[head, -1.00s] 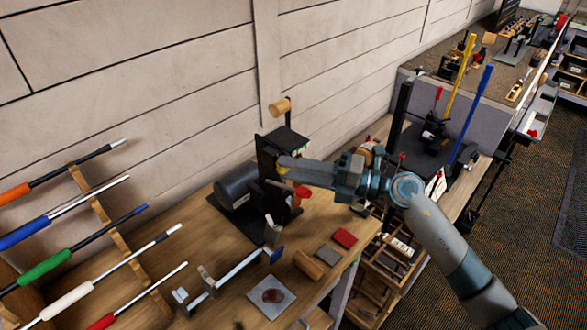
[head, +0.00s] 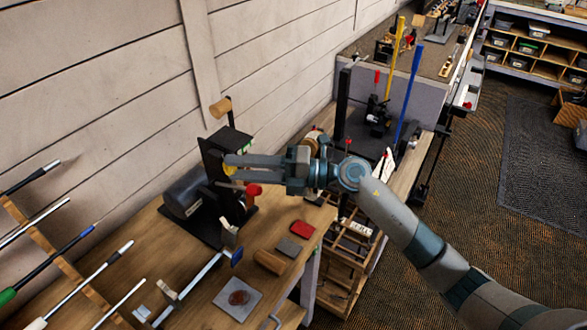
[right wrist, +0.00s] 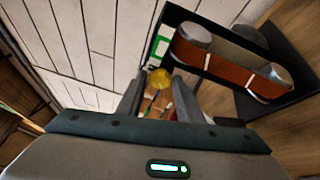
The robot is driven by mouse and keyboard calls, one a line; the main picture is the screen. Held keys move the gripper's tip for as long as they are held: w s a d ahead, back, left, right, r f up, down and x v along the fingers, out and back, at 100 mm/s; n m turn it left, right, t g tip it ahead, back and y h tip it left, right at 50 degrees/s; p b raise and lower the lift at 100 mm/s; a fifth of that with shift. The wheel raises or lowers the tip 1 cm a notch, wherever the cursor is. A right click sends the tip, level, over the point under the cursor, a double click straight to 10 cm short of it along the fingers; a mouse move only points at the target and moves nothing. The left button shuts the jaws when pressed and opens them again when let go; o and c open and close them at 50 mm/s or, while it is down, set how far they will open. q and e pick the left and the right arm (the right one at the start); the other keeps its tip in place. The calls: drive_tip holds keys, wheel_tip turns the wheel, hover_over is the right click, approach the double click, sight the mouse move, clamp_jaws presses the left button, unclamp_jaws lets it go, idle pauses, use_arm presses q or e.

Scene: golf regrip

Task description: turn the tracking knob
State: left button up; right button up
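The black belt grinder (head: 212,150) stands on the wooden bench with its dark motor (head: 183,192) to the left. In the right wrist view its orange belt (right wrist: 228,62) runs over two grey rollers. The round yellow tracking knob (right wrist: 160,79) sits between my right fingertips and fills the gap between them. In the head view the knob (head: 230,169) shows only partly at the finger ends. My right gripper (head: 228,165) reaches in from the right at the grinder's side and appears shut on the knob. My left gripper is out of view.
A red knob (head: 253,190) sits just below my right fingers. A red block (head: 302,229), a grey block (head: 289,248) and a wooden cylinder (head: 270,262) lie on the bench. Golf shafts rest on a rack at left. A clamp stand with yellow and blue clubs stands behind.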

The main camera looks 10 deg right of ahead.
drive_tip(key=shift+s+d+f+b, duration=0.15)
drive_tip(key=shift+d+b, duration=0.15)
drive_tip(key=shift+d, duration=0.3)
drive_tip(key=b+v, duration=0.6)
drive_tip(key=v, duration=1)
drive_tip(key=shift+r+b, duration=0.2)
drive_tip(key=shift+b, duration=0.2)
